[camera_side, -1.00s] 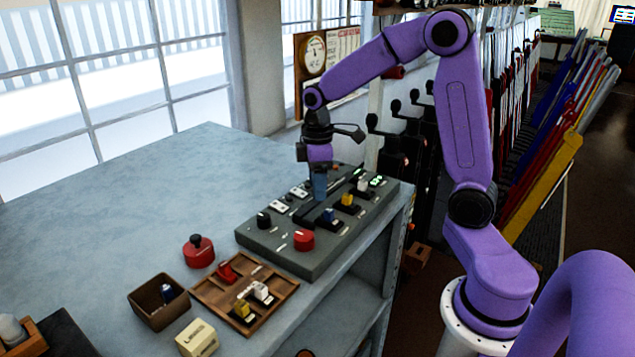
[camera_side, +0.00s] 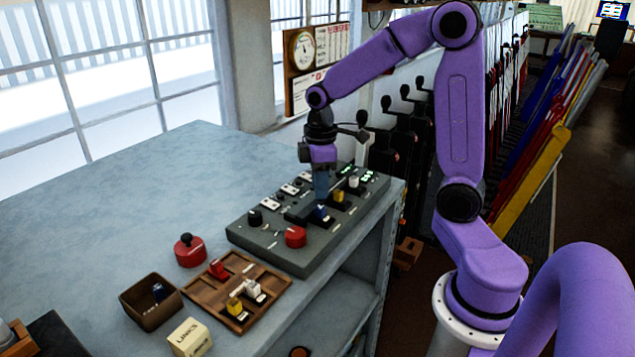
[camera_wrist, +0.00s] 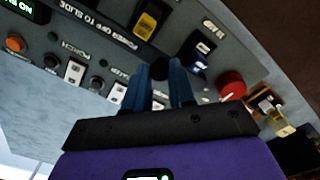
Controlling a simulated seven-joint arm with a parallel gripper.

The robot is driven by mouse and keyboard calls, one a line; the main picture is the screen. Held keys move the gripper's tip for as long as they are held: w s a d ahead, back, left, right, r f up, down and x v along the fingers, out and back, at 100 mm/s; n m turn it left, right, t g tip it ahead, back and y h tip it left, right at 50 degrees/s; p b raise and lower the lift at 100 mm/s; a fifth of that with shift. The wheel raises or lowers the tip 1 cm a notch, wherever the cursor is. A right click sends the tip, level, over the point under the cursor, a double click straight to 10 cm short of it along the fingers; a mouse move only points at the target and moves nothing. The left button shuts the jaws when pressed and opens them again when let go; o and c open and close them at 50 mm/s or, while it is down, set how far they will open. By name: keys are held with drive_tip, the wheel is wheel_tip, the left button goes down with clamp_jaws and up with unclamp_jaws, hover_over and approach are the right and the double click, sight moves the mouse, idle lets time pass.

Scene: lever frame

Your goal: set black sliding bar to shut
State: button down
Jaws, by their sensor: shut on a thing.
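The grey-green control panel (camera_side: 285,255) lies on the bench. The black sliding bar (camera_side: 298,215) shows as a low dark strip on its top. My gripper (camera_side: 321,196) points down over the panel, beside the blue switch (camera_side: 320,212). In the wrist view my gripper's blue fingers (camera_wrist: 161,68) are close together around a small black part (camera_wrist: 159,66), beside the printed words "POWER OFF TO SLIDE". The fingers hide most of that part, and the bar's end position cannot be read.
A yellow switch (camera_side: 338,195), a white switch (camera_side: 353,182), a red knob (camera_side: 295,237) and a black knob (camera_side: 254,218) crowd the panel. The bench's left is clear.

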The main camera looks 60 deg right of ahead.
drive_tip(key=c, duration=0.9)
unclamp_jaws()
drive_tip(key=shift+s, duration=0.25)
drive_tip(key=shift+c, duration=0.2)
drive_tip(key=shift+w+r, duration=0.15)
drive_tip(key=shift+r, duration=0.4)
wheel_tip(320, 180, up, 16)
drive_tip(key=shift+r, duration=0.2)
drive_tip(key=s+a+f+n, duration=0.2)
drive_tip(key=s+a+f, duration=0.6)
drive_tip(key=a, duration=0.2)
drive_tip(key=s+a+f+n, duration=0.1)
drive_tip(key=s+a+f, duration=0.1)
drive_tip(key=s+f, duration=0.6)
drive_tip(key=s, duration=0.5)
drive_tip(key=shift+s+f+n, duration=0.25)
drive_tip(key=shift+s+n, duration=0.05)
